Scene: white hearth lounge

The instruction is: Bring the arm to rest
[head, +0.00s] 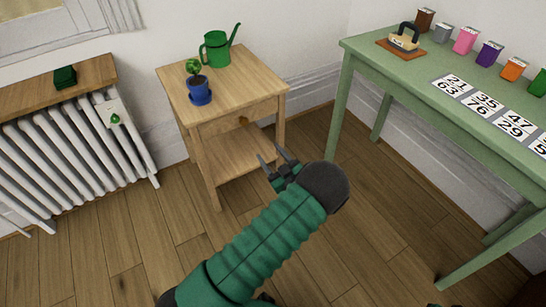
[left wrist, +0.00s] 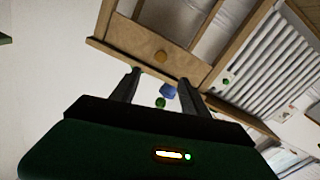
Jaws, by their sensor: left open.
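My left arm, in a green ribbed sleeve, reaches up from the bottom of the head view. Its left gripper (head: 274,163) is open with nothing between the fingers. It is in front of the right side of the small wooden side table (head: 240,84), apart from the tabletop as far as I can tell. In the left wrist view the two dark fingers (left wrist: 158,92) stand apart, with the side table (left wrist: 190,65) beyond them.
On the side table stand a green watering can (head: 216,50) and a blue potted plant (head: 199,90). A white radiator (head: 70,150) is at left. A green table (head: 440,85) at right holds number cards (head: 484,103) and several coloured containers (head: 466,40). Wooden floor lies open between.

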